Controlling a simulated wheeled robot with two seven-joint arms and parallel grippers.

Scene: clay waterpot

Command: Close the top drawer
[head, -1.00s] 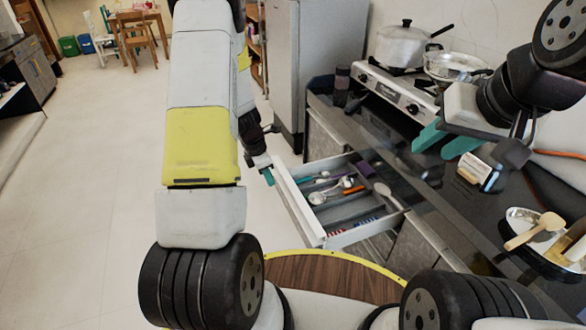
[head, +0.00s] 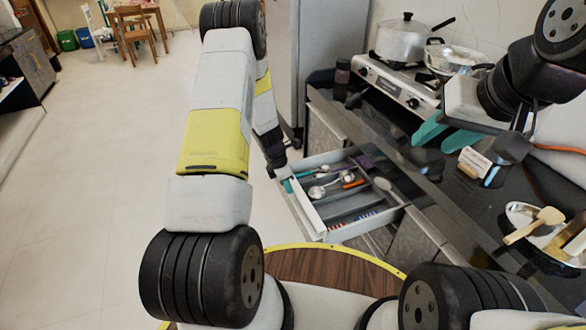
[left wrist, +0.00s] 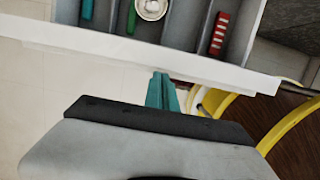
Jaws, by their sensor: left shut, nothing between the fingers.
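The top drawer (head: 352,207) stands pulled out from the dark counter, with cutlery in its grey compartments. Its white front panel (head: 309,212) faces left; it also crosses the left wrist view (left wrist: 90,43). My left gripper (head: 287,186) is shut and empty at the outer side of this panel, near its far end. In the left wrist view its teal fingertips (left wrist: 162,90) meet the panel's lower edge; whether they touch cannot be told. My right gripper (head: 446,136) is open and empty above the counter, away from the drawer.
A stove (head: 400,85) with a pot (head: 406,38) and a pan (head: 455,60) stands on the counter at the back. A tray (head: 520,222) with a wooden spoon (head: 533,226) lies at the right. The floor left of the drawer is clear.

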